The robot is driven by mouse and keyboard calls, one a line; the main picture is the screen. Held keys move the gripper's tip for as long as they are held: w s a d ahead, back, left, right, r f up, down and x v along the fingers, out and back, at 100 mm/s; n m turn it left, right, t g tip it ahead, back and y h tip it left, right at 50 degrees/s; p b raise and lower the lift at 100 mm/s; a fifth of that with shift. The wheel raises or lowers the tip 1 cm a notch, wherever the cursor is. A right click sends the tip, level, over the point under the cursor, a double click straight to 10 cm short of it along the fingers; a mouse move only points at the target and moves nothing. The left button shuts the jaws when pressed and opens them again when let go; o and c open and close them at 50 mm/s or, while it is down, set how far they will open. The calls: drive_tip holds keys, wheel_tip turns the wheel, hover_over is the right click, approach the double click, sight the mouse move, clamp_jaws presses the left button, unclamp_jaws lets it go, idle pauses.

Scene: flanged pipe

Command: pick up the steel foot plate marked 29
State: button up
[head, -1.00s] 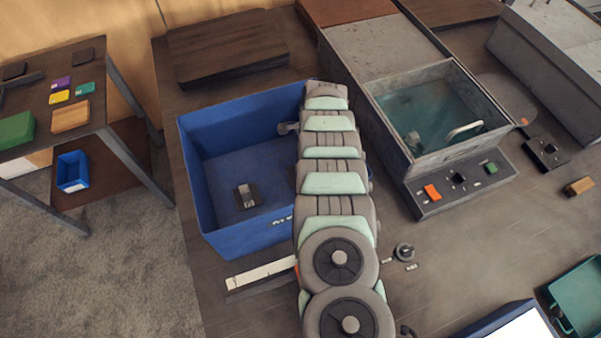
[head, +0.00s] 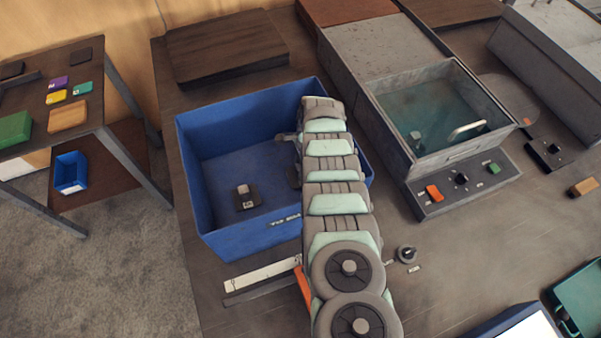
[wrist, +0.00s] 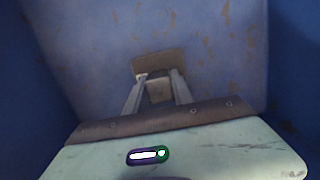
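In the wrist view, a small brownish plate (wrist: 158,61) with a raised block lies on the bin floor. My gripper (wrist: 159,76) points down at it, with its two fingers apart on either side of the block; I cannot tell whether they touch it. No number is readable on this plate. In the head view, my arm hides the gripper's fingertips. A dark foot plate (head: 247,197) with a lighter upright block lies on the floor of the blue bin (head: 262,238), left of my arm. Its small label is too small to read.
The bin's high walls surround my gripper. A grey tank (head: 440,110) with liquid and a control panel (head: 462,186) stand to the right. A dark board (head: 225,48) lies behind the bin. A pale strip (head: 262,275) lies in front of it.

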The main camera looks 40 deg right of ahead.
clamp_jaws()
idle(0.8)
